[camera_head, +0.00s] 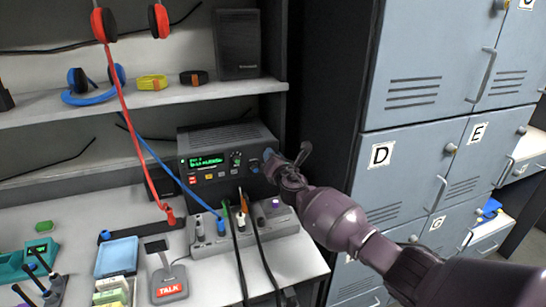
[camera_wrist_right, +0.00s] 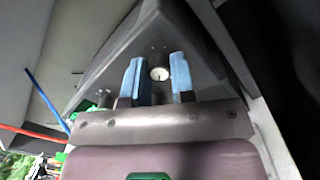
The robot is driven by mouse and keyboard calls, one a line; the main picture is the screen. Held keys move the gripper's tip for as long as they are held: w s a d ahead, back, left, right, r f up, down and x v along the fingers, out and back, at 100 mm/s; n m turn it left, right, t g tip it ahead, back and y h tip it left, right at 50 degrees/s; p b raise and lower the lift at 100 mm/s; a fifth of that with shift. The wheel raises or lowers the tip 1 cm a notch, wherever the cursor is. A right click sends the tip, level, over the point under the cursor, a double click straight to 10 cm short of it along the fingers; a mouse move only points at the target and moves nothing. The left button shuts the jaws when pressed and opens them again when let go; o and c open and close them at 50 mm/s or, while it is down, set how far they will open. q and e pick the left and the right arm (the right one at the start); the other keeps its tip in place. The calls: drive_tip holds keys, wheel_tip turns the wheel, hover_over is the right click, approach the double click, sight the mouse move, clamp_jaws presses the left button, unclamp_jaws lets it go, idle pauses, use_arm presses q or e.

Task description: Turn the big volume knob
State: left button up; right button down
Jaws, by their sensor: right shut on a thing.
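The black radio (camera_head: 228,135) with a green display stands at the back of the desk, under the shelf. My right gripper (camera_head: 268,157) is at the right end of its front panel, with blue fingertips against it. In the right wrist view, the two blue fingers of my right gripper (camera_wrist_right: 157,82) stand on either side of a round, pale-faced knob (camera_wrist_right: 160,73), the big volume knob, and are shut on it. In the head view the gripper hides this knob. The knob's turn angle cannot be told. My left gripper is not in view.
A grey cable panel (camera_head: 205,240) with several plugs and cables sits just below the radio. A red TALK microphone base (camera_head: 168,285) stands at the front. Blue-grey lockers (camera_head: 410,150) rise to the right, behind my right arm. Shelves (camera_head: 140,100) hold headsets and a speaker (camera_head: 237,43).

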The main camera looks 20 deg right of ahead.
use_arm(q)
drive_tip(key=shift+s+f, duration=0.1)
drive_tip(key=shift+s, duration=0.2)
use_arm(e)
drive_tip(key=c, duration=1)
unclamp_jaws()
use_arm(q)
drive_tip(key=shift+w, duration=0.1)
use_arm(e)
drive_tip(key=shift+o, duration=0.2)
use_arm(q)
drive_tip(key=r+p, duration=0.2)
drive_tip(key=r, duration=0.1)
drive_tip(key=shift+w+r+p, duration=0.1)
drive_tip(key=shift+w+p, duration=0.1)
drive_tip(key=shift+p, duration=0.1)
use_arm(e)
drive_tip(key=s, duration=1.1)
drive_tip(key=shift+d+f, duration=0.25)
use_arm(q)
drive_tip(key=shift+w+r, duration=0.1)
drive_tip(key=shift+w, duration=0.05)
use_arm(e)
drive_tip(key=shift+w, duration=0.1)
